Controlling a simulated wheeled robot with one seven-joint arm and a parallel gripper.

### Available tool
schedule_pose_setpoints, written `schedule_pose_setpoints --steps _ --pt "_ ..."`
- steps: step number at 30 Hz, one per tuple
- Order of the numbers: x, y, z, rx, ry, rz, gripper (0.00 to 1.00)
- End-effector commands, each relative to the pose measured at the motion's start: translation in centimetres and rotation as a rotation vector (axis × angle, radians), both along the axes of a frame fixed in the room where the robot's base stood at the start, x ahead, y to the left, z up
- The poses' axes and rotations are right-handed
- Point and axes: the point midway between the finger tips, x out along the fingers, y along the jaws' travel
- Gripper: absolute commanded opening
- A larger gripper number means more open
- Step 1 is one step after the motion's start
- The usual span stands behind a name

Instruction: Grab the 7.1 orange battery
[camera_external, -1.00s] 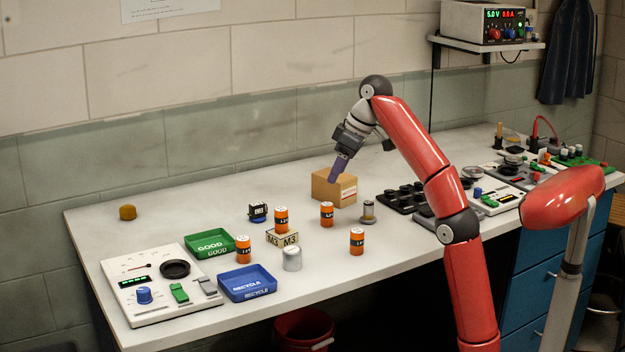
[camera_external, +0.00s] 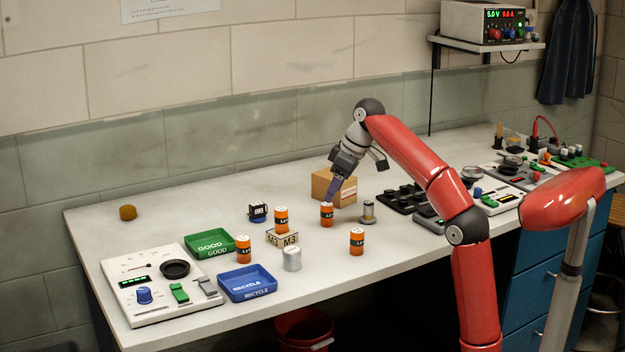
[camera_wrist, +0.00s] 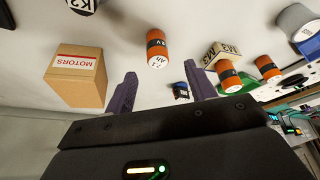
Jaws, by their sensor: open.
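Several orange batteries with black bands stand on the bench. I cannot read which is marked 7.1. My gripper (camera_external: 331,200) is open, its purple fingers pointing down at the top of the battery in front of the box. In the wrist view an orange battery (camera_wrist: 158,50) shows between and just beyond the two open fingertips (camera_wrist: 160,72). Nothing is held.
The cardboard box (camera_external: 324,186) marked MOTORS is close behind my gripper. A metal cylinder (camera_external: 368,212) stands to the right. The M3 block (camera_external: 283,239), a silver can (camera_external: 292,259), a green tray (camera_external: 208,254) and a blue tray (camera_external: 243,294) are to the left.

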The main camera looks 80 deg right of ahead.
Motion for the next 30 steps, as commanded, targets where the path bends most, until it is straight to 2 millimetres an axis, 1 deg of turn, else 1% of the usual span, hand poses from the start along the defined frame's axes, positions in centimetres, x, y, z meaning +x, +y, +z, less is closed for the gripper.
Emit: schedule_pose_setpoints --steps 3,8,12,16,19,26,30 --pt "0.4 0.0 -1.4 0.001 0.001 0.001 0.55" --pt "1.1 -0.1 -3.0 0.001 0.001 0.001 0.55" --pt "1.9 -0.4 -5.1 0.002 0.003 0.002 0.55" --pt "2.6 -0.4 -6.6 0.001 0.002 0.003 0.55" --pt "2.9 -0.4 -7.1 -0.001 0.0 0.002 0.55" --pt "2.9 -0.5 -7.1 -0.001 0.0 0.002 0.55" --pt "2.9 -0.5 -7.1 0.0 0.0 0.001 0.38"
